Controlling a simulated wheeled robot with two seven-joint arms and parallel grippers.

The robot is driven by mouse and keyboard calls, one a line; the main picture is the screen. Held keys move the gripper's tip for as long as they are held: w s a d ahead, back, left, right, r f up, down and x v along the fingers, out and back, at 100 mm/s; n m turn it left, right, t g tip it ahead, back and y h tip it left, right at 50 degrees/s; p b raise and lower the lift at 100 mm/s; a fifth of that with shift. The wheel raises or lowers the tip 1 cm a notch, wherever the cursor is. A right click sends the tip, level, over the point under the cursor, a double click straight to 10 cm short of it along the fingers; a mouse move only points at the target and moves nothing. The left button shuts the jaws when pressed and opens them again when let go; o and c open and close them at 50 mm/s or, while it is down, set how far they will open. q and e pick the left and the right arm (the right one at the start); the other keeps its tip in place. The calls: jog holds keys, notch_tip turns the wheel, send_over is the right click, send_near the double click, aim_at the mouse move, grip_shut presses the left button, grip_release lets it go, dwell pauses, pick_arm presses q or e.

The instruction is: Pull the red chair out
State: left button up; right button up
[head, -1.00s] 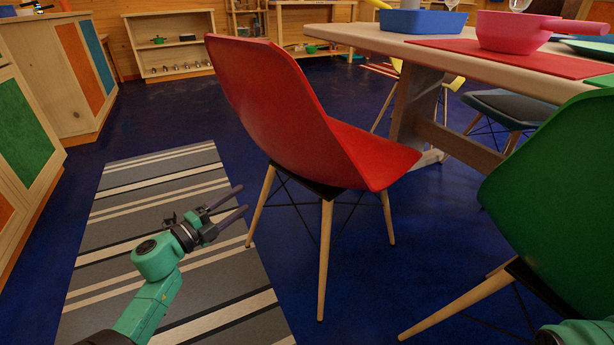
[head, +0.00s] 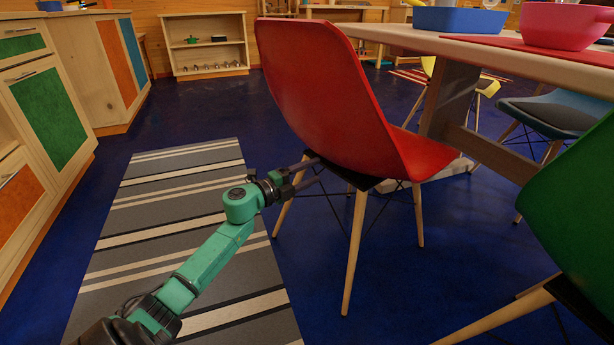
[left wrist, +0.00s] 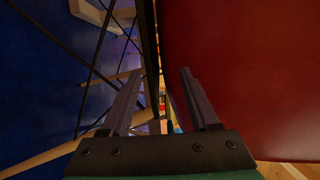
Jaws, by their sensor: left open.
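The red chair (head: 325,95) stands upright on wooden legs beside the dining table (head: 480,50), its back toward me. My left gripper (head: 318,168) is open at the left side of the chair, by the lower edge of the shell where the back meets the seat. In the left wrist view the two fingers (left wrist: 158,100) are spread apart. The red shell (left wrist: 245,75) fills the right side there, and the dark leg struts (left wrist: 95,55) show at the left. I cannot tell whether a finger touches the chair. My right gripper is not in view.
A green chair (head: 575,210) stands close at the right. A striped rug (head: 150,220) lies on the blue floor left of the red chair. Wooden cabinets (head: 75,90) line the left side. A blue dish (head: 460,19) and a pink pot (head: 560,25) are on the table.

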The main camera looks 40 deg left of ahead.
pick_arm(q)
jog(key=shift+d, duration=0.15)
grip_shut()
dwell(1.1)
grip_release()
